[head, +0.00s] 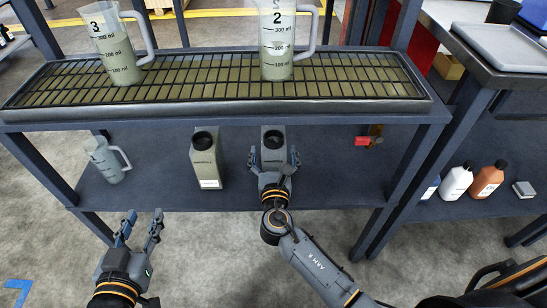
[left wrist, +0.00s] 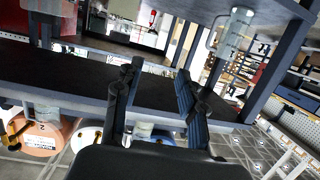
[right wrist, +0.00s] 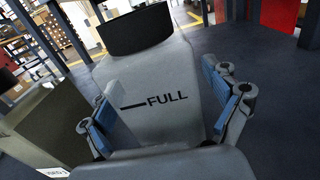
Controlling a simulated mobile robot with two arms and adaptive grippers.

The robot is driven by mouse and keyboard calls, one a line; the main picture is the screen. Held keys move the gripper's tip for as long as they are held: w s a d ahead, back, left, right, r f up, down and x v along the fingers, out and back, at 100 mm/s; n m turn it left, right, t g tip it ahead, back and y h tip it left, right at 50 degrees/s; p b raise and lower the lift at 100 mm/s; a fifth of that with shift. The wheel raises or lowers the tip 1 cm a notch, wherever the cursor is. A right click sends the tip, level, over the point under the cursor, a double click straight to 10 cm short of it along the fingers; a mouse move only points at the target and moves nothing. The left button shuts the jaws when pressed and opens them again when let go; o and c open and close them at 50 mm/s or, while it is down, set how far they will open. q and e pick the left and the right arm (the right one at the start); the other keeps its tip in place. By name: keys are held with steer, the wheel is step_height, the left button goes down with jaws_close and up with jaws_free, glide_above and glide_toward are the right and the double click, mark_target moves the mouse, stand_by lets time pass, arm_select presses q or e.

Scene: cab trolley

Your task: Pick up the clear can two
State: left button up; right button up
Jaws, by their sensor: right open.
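A pale grey can (head: 273,143) with a black cap stands on the lower shelf. In the right wrist view the can (right wrist: 160,85) bears the word FULL. My right gripper (head: 273,163) is open, with one finger on each side of this can; contact cannot be told. The right wrist view shows its blue pads (right wrist: 165,105) apart beside the body. An olive can (head: 206,160) with a black cap stands to the left. On the upper rack a clear jug marked 2 (head: 276,45) holds pale liquid. My left gripper (head: 140,222) is open and empty before the shelf.
The upper grated tray (head: 215,108) overhangs the lower shelf (head: 335,190). A jug marked 3 (head: 118,50) stands up left, and a small clear jug (head: 107,162) stands below. Bottles (head: 487,180) stand on another shelf at right. A post (head: 425,150) rises at right.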

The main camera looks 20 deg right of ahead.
steer(key=shift+w+d, duration=0.15)
steer(key=shift+w, duration=0.3)
arm_select(q)
steer(key=shift+w+d+r+t, duration=0.15)
steer(key=shift+r+t, duration=0.15)
steer(key=shift+r, duration=0.2)
arm_select(e)
steer(key=c, duration=1.8)
steer(key=shift+r, duration=0.1)
